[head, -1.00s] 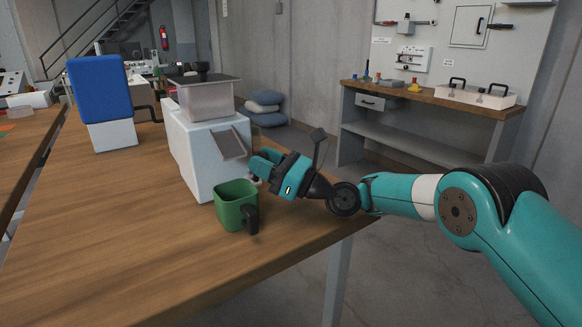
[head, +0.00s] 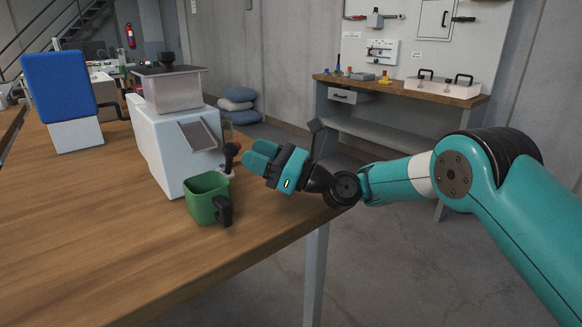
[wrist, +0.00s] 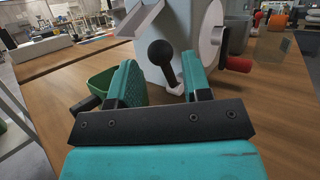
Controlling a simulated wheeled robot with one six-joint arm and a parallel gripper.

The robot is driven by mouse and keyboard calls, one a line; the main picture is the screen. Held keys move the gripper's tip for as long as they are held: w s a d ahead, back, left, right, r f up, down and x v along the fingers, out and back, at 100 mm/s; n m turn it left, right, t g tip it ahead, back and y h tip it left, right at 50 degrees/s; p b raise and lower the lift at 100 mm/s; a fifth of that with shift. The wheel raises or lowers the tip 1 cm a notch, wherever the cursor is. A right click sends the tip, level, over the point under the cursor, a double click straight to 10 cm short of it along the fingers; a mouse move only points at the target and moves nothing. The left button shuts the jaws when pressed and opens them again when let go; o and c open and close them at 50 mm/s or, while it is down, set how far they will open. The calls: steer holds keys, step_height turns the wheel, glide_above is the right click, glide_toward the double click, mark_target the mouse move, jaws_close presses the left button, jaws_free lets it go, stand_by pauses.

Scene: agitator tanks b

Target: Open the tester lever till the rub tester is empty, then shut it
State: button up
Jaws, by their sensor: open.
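The rub tester (head: 168,150) is a white box with a grey hopper on top and a sloping grey chute on its side. A green mug (head: 204,200) stands below the chute; it also shows in the wrist view (wrist: 98,88). The tester lever (head: 231,151) has a black ball knob and stands low at the tester's right side. In the wrist view the lever (wrist: 160,52) leans left from a pale base. My gripper (head: 258,160) is open and empty, just right of the lever and apart from it. The hopper's contents are hidden.
A blue-topped white device (head: 62,95) stands at the left on the wooden table (head: 90,230). A red handle (wrist: 237,64) sticks out from the tester's side in the wrist view. A workbench (head: 400,92) with tools stands behind. The table's front is clear.

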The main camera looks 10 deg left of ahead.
steer(key=b+v, duration=0.2)
steer(key=b, duration=0.1)
steer(key=b+v, duration=0.2)
steer(key=b, duration=0.2)
steer(key=b+v, duration=0.2)
steer(key=b, duration=0.1)
steer(key=shift+d+r, duration=0.1)
steer(key=shift+r, duration=0.35)
steer(key=b, duration=0.1)
steer(key=d+b, duration=0.1)
steer(key=b, duration=0.1)
steer(key=shift+s+d+r, duration=0.1)
steer(key=shift+d+r, duration=0.1)
steer(key=shift+d, duration=0.15)
steer(key=shift+d+r, duration=0.15)
steer(key=shift+d, duration=0.1)
